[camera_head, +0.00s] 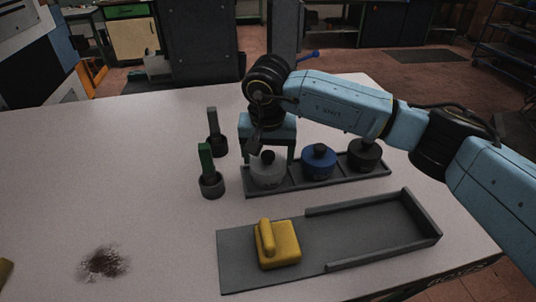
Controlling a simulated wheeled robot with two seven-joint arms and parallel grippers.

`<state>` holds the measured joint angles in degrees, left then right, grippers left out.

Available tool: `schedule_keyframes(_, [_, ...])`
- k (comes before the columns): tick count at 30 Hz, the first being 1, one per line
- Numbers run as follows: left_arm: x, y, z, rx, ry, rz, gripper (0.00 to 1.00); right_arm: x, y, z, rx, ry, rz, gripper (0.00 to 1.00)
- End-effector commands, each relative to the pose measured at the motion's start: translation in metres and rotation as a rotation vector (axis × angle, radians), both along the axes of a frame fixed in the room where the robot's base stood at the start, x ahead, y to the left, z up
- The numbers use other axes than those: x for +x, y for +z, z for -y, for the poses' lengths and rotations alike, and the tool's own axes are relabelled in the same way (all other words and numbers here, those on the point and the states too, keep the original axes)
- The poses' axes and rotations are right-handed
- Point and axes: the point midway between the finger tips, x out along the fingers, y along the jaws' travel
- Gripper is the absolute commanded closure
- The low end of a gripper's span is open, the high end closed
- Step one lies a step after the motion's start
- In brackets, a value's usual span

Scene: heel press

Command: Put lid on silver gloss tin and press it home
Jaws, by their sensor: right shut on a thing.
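The silver gloss tin (268,179) stands upright at the left end of a dark tray. My right gripper (268,157) is directly over it, pointing down, with a finger on each side of the tin's top. It is shut on the grey lid with a small knob (267,157), which sits at the tin's top. I cannot tell whether the lid is fully seated or slightly raised. My left gripper is not in view.
The tray (330,184) also holds a blue tin (319,164) and a black tin (365,157). Two dark holders with upright handles (211,187) (216,146) stand left. A yellow block with a handle (279,247) rests on a grey railed board (365,235). A dark stain (104,263) marks the table's left.

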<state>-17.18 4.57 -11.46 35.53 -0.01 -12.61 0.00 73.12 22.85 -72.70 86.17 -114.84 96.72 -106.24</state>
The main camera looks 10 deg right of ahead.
Motion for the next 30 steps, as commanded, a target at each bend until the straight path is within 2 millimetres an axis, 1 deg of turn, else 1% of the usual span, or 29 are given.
schedule_keyframes(1, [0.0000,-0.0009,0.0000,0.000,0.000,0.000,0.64,-0.0013,-0.0035,0.0003,-0.003,0.000,-0.006,0.36])
schedule_keyframes(8, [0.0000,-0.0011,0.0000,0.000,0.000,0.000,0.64,-0.0018,-0.0042,0.0002,-0.003,0.001,-0.008,0.36])
schedule_keyframes(9, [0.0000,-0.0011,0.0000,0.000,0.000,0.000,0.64,-0.0018,-0.0042,0.0003,-0.003,0.001,-0.008,0.22])
schedule_keyframes(14, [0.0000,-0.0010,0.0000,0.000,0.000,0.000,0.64,-0.0014,-0.0034,0.0002,-0.002,0.000,-0.007,0.01])
schedule_keyframes(15, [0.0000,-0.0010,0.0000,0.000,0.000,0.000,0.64,-0.0013,-0.0031,0.0002,-0.003,0.000,-0.006,0.00])
schedule_keyframes(26, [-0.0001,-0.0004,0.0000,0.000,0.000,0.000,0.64,-0.0007,-0.0009,0.0000,-0.001,0.001,-0.003,0.00])
schedule_keyframes(30, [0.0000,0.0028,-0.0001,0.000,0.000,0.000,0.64,-0.0005,0.0056,0.0000,-0.001,0.001,-0.002,0.00])
